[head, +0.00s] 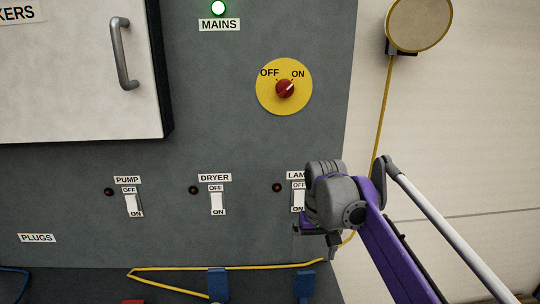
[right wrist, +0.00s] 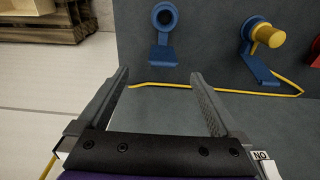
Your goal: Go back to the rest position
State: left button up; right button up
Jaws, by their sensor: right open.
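My right gripper (head: 330,248) is in front of the lower right of the grey panel (head: 235,135), beside the LAMP switch (head: 298,200), which it partly covers. In the right wrist view its two fingers (right wrist: 160,80) are spread apart with nothing between them. Whether the gripper touches the panel cannot be told. My left gripper is in neither view.
A yellow cable (head: 382,110) runs down the pale wall. A blue socket (right wrist: 164,18) and yellow plug (right wrist: 270,36) show.

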jog(key=s+d+f+t, duration=0.2)
jog(key=s+f, duration=0.6)
jog(key=s, duration=0.4)
jog(key=s+d+f+t, duration=0.2)
jog(key=s+d+f, duration=0.1)
jog(key=s+f, duration=0.6)
jog(key=s, duration=0.3)
jog(key=shift+d+f+t, duration=0.15)
jog(key=shift+f+t, duration=0.15)
jog(key=shift+t, duration=0.1)
